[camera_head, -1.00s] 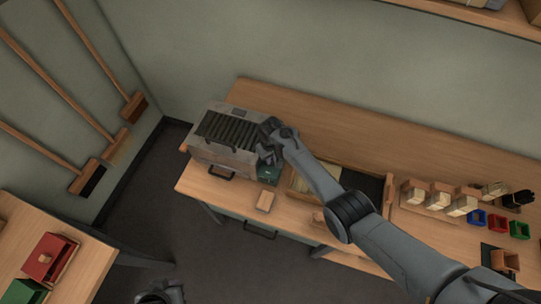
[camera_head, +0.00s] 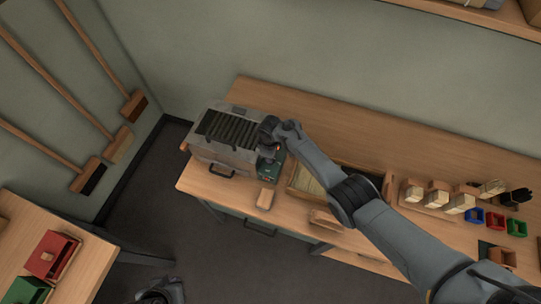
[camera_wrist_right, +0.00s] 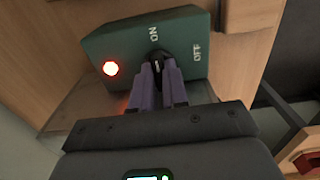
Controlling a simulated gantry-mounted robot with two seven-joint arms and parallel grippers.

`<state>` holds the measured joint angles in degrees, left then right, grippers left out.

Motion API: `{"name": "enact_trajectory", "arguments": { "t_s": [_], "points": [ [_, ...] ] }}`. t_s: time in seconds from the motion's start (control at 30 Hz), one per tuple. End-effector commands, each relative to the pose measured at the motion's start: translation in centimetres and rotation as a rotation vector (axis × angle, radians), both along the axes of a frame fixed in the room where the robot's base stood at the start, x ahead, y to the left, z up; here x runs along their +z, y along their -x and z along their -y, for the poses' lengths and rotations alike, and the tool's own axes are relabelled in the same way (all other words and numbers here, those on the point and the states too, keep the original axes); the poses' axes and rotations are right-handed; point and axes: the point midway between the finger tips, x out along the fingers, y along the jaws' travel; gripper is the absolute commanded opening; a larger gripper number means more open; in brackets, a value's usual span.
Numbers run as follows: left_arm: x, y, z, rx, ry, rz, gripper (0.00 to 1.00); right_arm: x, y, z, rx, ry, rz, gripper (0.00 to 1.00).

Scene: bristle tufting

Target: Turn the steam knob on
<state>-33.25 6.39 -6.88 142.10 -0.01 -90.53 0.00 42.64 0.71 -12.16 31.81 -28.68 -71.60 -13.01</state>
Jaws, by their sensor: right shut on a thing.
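The steam control is a dark green box (camera_wrist_right: 130,50) with white ON and OFF lettering. The knob's exact angle is hard to read. In the head view the green box (camera_head: 270,172) is at the right side of the grey steamer (camera_head: 224,151), with my right gripper (camera_head: 269,150) over it. A dark part of my left arm shows at the bottom edge; its jaws cannot be made out.
A small wooden block (camera_head: 266,199) lies on the bench in front of the box. A wooden tray (camera_head: 303,180) lies under my right forearm. Brushes (camera_head: 440,197) and coloured bins (camera_head: 495,222) stand farther right. The bench behind the arm is clear.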

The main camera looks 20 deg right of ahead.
Motion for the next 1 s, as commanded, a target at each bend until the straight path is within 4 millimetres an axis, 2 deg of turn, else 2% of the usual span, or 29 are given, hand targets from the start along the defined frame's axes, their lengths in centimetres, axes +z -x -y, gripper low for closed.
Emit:
{"name": "enact_trajectory", "arguments": {
  "t_s": [0.53, 0.57, 0.7, 1.0],
  "points": [
    [-0.05, 0.01, -0.25, -0.007, -0.011, 0.001, 0.00, -0.03, -0.01, -0.02, 0.024, -0.001, 0.001, 0.00],
    [-0.05, 0.01, -0.27, -0.008, -0.012, 0.001, 0.00, -0.03, -0.01, -0.02, 0.024, -0.001, 0.001, 0.18],
    [-0.05, 0.01, -0.33, -0.009, -0.014, 0.000, 0.00, -0.02, -0.01, -0.01, 0.023, -0.001, 0.001, 0.39],
    [0.03, 0.01, -0.27, -0.008, -0.012, 0.001, 0.00, 0.11, -0.02, -0.01, 0.022, -0.001, 0.001, 0.39]
  ]
}}
